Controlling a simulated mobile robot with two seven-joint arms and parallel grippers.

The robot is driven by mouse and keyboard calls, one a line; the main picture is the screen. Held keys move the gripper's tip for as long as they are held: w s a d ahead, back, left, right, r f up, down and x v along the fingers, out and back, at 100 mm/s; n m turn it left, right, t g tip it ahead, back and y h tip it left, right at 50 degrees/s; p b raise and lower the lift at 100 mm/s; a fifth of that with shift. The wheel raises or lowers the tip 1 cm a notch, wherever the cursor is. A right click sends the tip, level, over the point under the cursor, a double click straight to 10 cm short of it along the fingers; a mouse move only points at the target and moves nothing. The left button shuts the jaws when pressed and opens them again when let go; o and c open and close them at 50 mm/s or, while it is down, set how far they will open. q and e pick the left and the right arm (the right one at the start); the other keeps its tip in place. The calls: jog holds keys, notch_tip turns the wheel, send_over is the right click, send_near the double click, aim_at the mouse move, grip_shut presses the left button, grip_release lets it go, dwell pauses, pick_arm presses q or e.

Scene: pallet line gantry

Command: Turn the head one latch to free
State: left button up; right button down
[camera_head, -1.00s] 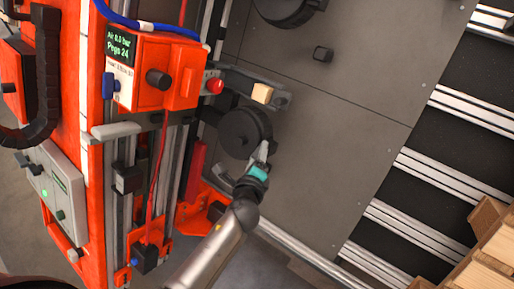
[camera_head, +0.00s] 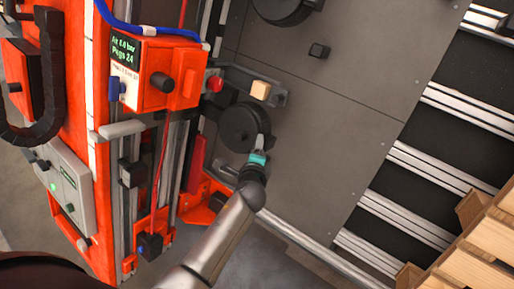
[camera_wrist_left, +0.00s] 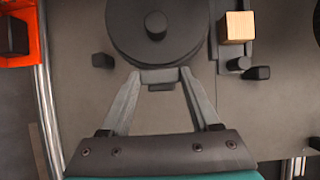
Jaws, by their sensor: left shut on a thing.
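A dark round head (camera_head: 240,128) with a small central knob sits on the grey plate, and it fills the top of the left wrist view (camera_wrist_left: 155,40). At its near rim is a small dark tab (camera_wrist_left: 160,76), which looks like the latch. My left gripper (camera_head: 260,139), with a teal band, reaches up from below to this rim. I cannot read the latch's turned angle. My right gripper is not in view.
A wooden block (camera_head: 261,90) sits on a grey bracket beside the head. An orange control box (camera_head: 160,75) with a red button stands to the left. A second dark disc (camera_head: 284,8) is at the top. Wooden crates (camera_head: 485,250) are at lower right.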

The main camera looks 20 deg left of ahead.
pick_arm(q)
jog(key=o, duration=1.1)
jog(key=p+v, duration=0.3)
jog(key=v, duration=1.2)
jog(key=shift+s+r, duration=0.1)
